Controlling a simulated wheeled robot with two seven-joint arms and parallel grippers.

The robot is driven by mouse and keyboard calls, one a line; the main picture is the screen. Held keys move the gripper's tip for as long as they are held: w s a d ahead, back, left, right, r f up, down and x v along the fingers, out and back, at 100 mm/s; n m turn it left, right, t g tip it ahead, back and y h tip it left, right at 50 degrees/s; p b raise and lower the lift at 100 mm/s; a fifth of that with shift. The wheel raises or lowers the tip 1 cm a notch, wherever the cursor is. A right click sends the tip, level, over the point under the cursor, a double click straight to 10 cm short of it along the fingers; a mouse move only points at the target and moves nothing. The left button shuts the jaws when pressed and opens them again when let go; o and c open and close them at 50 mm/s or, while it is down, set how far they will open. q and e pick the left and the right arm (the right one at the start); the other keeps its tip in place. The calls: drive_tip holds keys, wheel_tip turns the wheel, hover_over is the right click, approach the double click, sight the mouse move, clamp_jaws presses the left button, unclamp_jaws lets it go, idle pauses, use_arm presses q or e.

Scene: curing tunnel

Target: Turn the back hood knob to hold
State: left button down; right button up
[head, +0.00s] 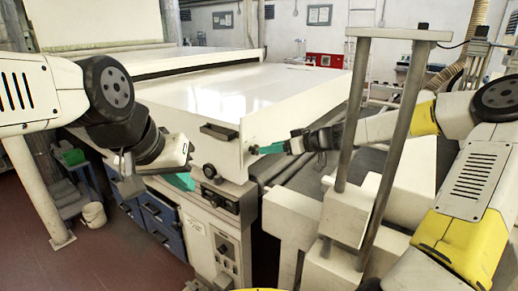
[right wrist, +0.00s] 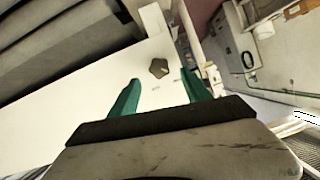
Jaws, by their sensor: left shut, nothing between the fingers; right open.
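A small dark, lobed knob (right wrist: 159,68) sits on a white panel in the right wrist view. In the head view a knob (head: 253,150) shows on the side face of the white hood (head: 300,98), near its front corner. My right gripper (head: 268,148) has teal fingers and is at this side face. In the right wrist view my right gripper (right wrist: 161,78) is open, with the knob just ahead of and between its fingertips, not gripped. My left gripper (head: 181,181) is shut and empty, low in front of the hood's front face. No hold marking is readable.
The hood's front has a dark handle (head: 218,131) and a round black knob (head: 210,171). A control panel (head: 225,245) stands below. Two grey posts (head: 392,140) rise near my right arm. Blue drawers (head: 165,220) and a white bucket (head: 94,214) are at the left.

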sight(254, 150)
drive_tip(key=x, duration=0.6)
drive_tip(key=shift+w, duration=0.1)
clamp_jaws()
